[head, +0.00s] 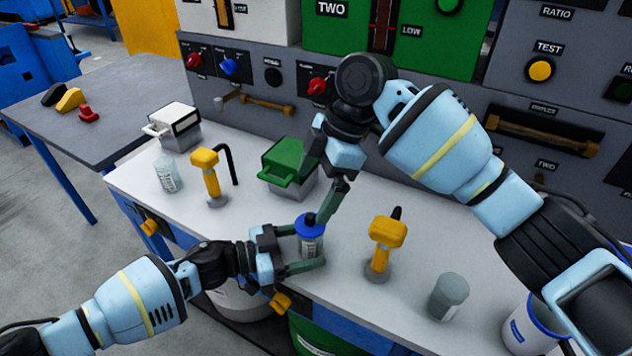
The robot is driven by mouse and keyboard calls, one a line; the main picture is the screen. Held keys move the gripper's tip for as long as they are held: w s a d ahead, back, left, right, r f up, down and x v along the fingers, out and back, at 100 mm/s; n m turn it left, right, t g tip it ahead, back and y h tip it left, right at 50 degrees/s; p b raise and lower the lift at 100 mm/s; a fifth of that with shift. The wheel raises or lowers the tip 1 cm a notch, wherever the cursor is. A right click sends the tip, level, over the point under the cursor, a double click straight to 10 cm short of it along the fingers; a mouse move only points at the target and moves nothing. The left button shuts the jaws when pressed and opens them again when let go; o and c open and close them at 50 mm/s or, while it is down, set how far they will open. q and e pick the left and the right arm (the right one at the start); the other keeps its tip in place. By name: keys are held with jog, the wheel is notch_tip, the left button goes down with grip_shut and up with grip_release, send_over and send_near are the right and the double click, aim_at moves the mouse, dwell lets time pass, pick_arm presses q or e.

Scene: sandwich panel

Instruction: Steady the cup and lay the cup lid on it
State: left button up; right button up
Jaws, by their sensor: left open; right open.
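The cup (311,247), grey with a pale label, stands upright near the front edge of the worktop. The blue cup lid (309,228) with a dark knob lies on top of it and looks about level. My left gripper (308,251) is open, with its fingers on either side of the cup; whether they touch it I cannot tell. My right gripper (320,203) is open just above and behind the lid. One of its fingers reaches down close to the lid's right side, and the knob looks free.
A green-lidded box (289,168) stands behind the cup. Yellow-handled tools (387,233) (207,160) stand to either side. A grey tumbler (448,293) and a white bucket (520,330) are at right, a clear jar (168,174) at left. The control panel (465,115) closes the back.

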pick_arm(q)
jog(key=v, duration=0.7)
jog(key=shift+s+a, duration=0.1)
jog(key=shift+a, duration=0.25)
pick_arm(e)
jog(key=shift+r, duration=0.4)
